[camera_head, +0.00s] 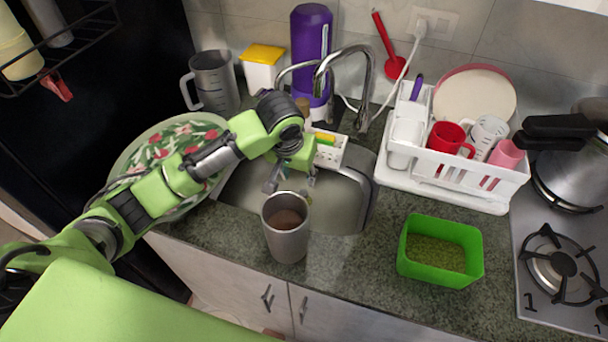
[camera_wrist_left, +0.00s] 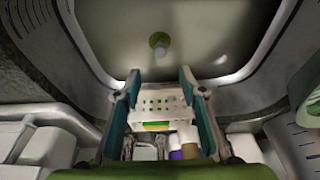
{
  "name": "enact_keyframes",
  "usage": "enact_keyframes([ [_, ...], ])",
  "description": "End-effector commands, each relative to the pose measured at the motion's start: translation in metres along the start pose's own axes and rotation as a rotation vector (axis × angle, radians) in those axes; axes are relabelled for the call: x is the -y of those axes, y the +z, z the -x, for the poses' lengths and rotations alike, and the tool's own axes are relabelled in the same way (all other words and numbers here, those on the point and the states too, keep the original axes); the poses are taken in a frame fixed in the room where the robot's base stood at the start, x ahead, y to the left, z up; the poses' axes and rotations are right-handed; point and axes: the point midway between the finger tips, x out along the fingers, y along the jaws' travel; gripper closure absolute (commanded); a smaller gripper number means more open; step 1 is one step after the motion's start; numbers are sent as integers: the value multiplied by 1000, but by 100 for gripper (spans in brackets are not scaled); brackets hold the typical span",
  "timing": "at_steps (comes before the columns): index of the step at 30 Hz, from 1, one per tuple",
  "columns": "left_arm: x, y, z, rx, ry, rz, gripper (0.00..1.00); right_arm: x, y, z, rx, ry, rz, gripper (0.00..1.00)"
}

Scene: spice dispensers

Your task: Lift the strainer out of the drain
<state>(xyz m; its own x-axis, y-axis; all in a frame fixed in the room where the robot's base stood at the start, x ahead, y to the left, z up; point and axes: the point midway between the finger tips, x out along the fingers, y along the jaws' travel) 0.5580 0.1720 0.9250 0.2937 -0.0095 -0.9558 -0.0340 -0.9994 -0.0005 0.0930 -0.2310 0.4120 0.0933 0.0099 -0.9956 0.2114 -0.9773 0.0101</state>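The sink basin (camera_head: 345,200) is set in the dark counter. My left gripper (camera_head: 291,182) reaches down over the basin. In the wrist view its two fingers are spread (camera_wrist_left: 160,76) with nothing held between them. The strainer appears beyond the fingertips, apart from them. In the head view the arm and gripper largely hide the drain area. My right gripper is in neither view.
A grey cup (camera_head: 287,240) stands at the sink's front edge, close to the gripper. A white caddy (camera_head: 330,157) and the faucet (camera_head: 365,85) are behind. A plate (camera_head: 140,160) lies under my left arm. A dish rack (camera_head: 470,190) and green box (camera_head: 408,262) stand right.

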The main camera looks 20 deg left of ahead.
Motion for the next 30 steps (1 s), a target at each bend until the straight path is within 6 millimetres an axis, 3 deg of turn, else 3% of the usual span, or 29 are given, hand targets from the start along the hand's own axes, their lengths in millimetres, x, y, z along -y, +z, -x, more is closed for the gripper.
enact_keyframes([
  [8, 1, 1, -29, 5, -2, 1, 62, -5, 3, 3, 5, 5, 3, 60],
  [21, 0, 1, -112, 3, -1, 0, 62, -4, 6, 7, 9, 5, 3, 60],
  [30, 0, 1, -137, 1, -1, 0, 62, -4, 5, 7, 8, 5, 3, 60],
])
